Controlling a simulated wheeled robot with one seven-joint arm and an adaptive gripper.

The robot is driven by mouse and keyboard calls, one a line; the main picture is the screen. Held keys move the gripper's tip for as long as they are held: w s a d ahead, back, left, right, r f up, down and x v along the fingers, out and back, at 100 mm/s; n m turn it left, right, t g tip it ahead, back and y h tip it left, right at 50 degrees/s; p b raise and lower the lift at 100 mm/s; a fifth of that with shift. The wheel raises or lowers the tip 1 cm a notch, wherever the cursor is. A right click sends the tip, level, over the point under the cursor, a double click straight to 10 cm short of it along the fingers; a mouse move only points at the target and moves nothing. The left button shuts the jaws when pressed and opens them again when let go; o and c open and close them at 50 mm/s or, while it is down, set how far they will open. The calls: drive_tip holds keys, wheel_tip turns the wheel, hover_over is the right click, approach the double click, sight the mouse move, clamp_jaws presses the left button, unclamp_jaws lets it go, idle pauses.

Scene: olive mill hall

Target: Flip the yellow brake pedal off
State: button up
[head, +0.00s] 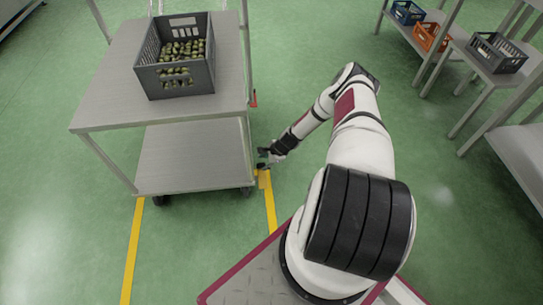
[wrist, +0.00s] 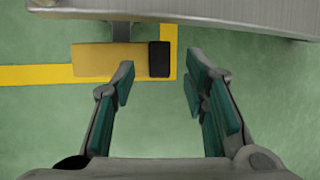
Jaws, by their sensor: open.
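The yellow brake pedal (wrist: 108,60) shows in the wrist view as a flat yellow bar with a black end (wrist: 159,59) on its right. A grey bracket joins it to the trolley above. My gripper (wrist: 158,84) is open and empty, with green-padded fingers apart. The left fingertip overlaps the pedal's lower edge in the picture; I cannot tell whether it touches. The black end lies between and just beyond the fingertips. In the head view my gripper (head: 264,159) is low beside the trolley's lower right corner, where pedal and floor line are hard to separate.
The metal trolley (head: 105,104) carries a grey crate (head: 180,83) of olives on its top shelf; its lower shelf (head: 190,165) is empty. Yellow lines (head: 132,250) mark the green floor. Racks with blue, orange and grey crates stand at right. Floor between is clear.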

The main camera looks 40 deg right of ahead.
drive_tip(key=v, duration=0.9)
drive_tip(key=shift+s+r, duration=0.2)
drive_tip(key=shift+d, duration=0.1)
